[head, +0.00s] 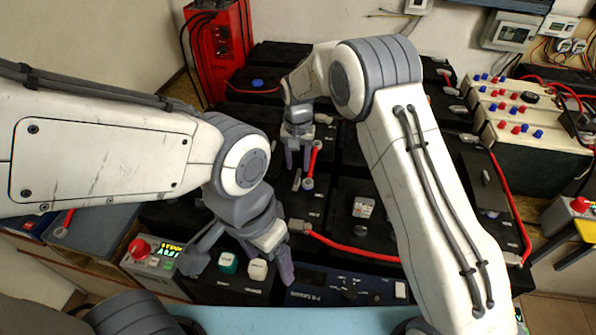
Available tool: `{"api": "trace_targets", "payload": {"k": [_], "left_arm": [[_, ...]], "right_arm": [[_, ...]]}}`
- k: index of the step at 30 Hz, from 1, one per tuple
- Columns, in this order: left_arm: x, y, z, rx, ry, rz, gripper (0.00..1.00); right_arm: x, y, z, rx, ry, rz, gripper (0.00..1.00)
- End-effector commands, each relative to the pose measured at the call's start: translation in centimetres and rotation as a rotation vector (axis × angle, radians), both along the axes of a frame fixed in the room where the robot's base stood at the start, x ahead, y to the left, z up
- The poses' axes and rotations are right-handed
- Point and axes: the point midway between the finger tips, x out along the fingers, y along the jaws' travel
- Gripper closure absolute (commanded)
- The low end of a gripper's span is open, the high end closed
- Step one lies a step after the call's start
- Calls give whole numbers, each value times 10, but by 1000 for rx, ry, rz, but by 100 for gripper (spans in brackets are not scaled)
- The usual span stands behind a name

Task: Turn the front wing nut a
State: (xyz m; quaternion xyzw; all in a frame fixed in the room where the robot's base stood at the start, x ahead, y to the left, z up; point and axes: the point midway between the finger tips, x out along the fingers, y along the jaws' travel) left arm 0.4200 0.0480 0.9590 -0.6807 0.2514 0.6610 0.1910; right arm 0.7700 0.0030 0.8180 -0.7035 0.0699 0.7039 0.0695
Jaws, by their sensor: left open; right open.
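Black batteries (345,190) fill the middle of the head view. A short red cable (315,158) runs down to a terminal (308,184) on one of them. A small grey metal piece (297,180) beside that terminal may be a wing nut; it is too small to tell. My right gripper (298,158) is open and points down just above and behind this terminal, apart from the grey piece. My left gripper (240,265) is open at the front edge of the batteries, its fingers spread and nothing visibly held. No wing nut shows clearly.
A longer red cable (350,247) crosses the front batteries. A red charger (221,45) stands at the back left. A beige box with red and blue knobs (528,122) stands at right. A red-button control box (143,252) and green and white buttons (228,263) lie near my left gripper.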

Motion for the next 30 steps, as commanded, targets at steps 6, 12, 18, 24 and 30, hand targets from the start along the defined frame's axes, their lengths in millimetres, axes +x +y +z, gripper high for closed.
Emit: {"api": "trace_targets", "payload": {"k": [6, 12, 18, 24, 30], "left_arm": [[0, 0, 1, 0, 0, 0, 22], [0, 0, 1, 0, 0, 0, 22], [0, 0, 1, 0, 0, 0, 22], [0, 0, 1, 0, 0, 0, 22], [0, 0, 1, 0, 0, 0, 22]], "right_arm": [[0, 0, -30, 0, 1, 1, 55], [0, 0, -39, 1, -1, 1, 55], [0, 0, -39, 1, -1, 1, 55], [0, 0, -39, 1, 0, 1, 100], [0, 0, -38, 0, 0, 7, 100]]}}
